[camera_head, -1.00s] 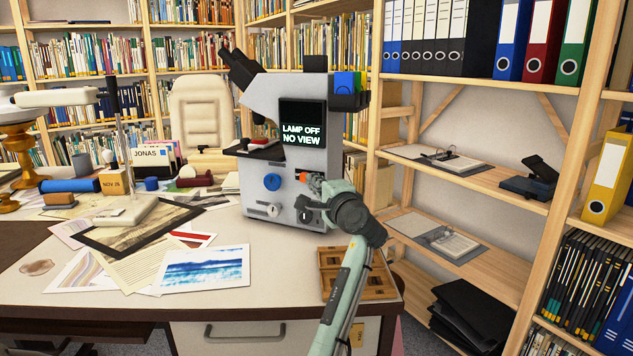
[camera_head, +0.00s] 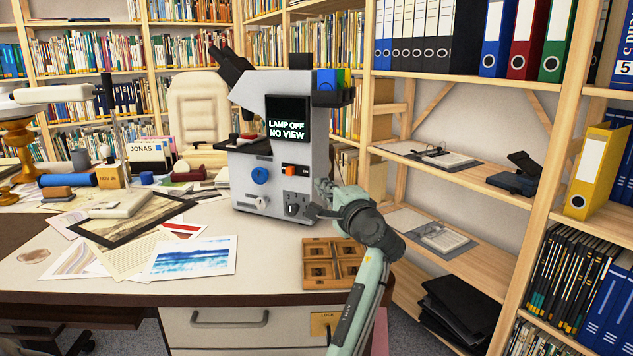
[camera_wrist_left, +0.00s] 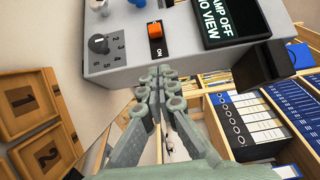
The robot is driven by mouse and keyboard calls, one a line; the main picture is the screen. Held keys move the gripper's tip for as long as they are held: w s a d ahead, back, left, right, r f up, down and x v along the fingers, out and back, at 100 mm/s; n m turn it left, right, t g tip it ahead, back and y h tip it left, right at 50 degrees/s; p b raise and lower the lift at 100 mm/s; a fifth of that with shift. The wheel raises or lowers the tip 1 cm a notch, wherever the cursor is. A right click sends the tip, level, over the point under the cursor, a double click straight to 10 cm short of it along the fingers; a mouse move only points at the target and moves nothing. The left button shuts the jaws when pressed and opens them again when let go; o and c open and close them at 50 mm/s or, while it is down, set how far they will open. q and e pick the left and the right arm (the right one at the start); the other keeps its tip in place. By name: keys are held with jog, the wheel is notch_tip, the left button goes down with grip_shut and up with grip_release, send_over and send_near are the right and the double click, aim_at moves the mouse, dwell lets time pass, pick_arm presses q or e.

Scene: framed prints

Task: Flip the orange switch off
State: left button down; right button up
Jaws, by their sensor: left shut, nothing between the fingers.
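The orange switch (camera_head: 290,170) is on the front panel of the grey microscope (camera_head: 260,143), below its dark screen (camera_head: 286,118), which reads "LAMP OFF NO VIEW". In the left wrist view the orange switch (camera_wrist_left: 155,31) sits in a black plate with small white markings. My left gripper (camera_head: 324,188) is to the right of the switch and a little lower, apart from it. In the left wrist view my left gripper (camera_wrist_left: 164,72) is shut and empty, with its fingertips just below the panel edge. My right gripper is not in view.
The panel also has a blue knob (camera_head: 260,175) and a grey selector (camera_head: 293,203). A wooden compartment tray (camera_head: 318,268) lies on the desk in front. Papers and a blue print (camera_head: 192,257) lie to the left. Shelves (camera_head: 455,190) stand to the right.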

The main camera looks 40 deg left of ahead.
pick_arm(q)
jog(key=v, duration=0.4)
jog(key=shift+d, duration=0.15)
dwell(0.4)
